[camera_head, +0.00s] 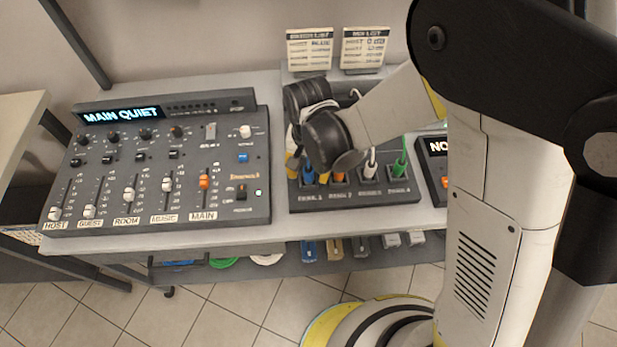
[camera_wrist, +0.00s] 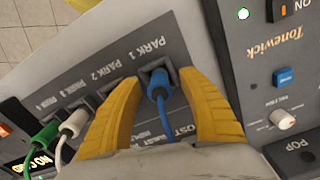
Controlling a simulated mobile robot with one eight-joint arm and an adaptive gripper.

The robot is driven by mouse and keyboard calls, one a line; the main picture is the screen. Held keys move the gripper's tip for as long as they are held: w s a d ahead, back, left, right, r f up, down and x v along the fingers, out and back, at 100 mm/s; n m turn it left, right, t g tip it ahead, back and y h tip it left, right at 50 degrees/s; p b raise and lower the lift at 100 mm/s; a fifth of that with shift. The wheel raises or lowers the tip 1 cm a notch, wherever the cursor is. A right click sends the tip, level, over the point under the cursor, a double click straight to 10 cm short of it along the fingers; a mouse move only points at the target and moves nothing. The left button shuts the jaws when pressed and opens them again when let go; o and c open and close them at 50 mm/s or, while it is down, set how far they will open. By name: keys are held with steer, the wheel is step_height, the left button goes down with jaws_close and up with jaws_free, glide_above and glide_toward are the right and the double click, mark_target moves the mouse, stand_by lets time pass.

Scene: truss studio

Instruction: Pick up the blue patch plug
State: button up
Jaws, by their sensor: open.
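The blue patch plug (camera_wrist: 159,84) stands in the socket marked PARK 1, with its blue cable running toward the bottom of the wrist view. My gripper (camera_wrist: 162,75) is open, with one yellow finger on each side of the plug. Gaps show between the plug and both fingers, so I see no contact. In the head view the blue plug (camera_head: 308,177) shows at the left end of the park row, partly hidden by my gripper (camera_head: 307,172) and wrist.
An orange plug (camera_head: 338,177), a white plug (camera_head: 370,165) and a green plug (camera_head: 399,166) stand to the right in the same row. A mixing console (camera_head: 120,160) is close on the left. A small display unit (camera_head: 432,170) is on the right.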

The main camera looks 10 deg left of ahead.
steer(key=shift+r, duration=0.1)
jaws_close()
